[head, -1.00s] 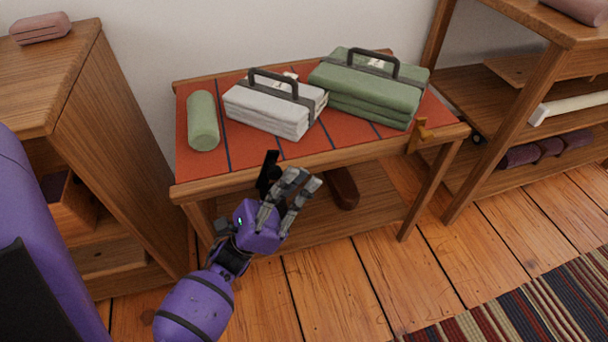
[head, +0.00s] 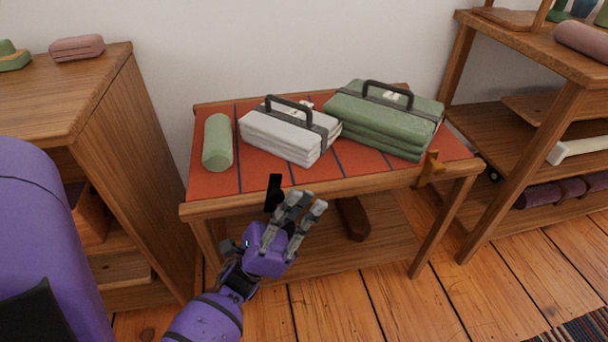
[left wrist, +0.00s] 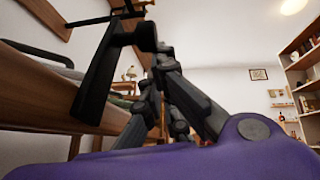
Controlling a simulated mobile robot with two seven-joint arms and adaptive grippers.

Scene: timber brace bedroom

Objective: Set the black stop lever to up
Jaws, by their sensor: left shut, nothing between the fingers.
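The black stop lever (head: 274,190) is a dark flat piece at the front edge of the small table (head: 330,187), left of its middle. In the left wrist view a long black piece (left wrist: 97,75), seemingly the lever, slants in front of the wooden edge. My left gripper (head: 308,203) is shut and empty, just right of the lever and in front of the table edge. Its grey fingers (left wrist: 160,65) also show in the left wrist view, beside the black piece. I cannot tell whether they touch it. The lever's mount is partly hidden. My right gripper is not in view.
A green roll (head: 218,142), a white folded stack (head: 285,138) and a green folded stack (head: 380,125) lie on the table. An ochre fitting (head: 431,168) sits at its right front edge. Wooden cabinets flank it. Floor (head: 345,300) in front is open.

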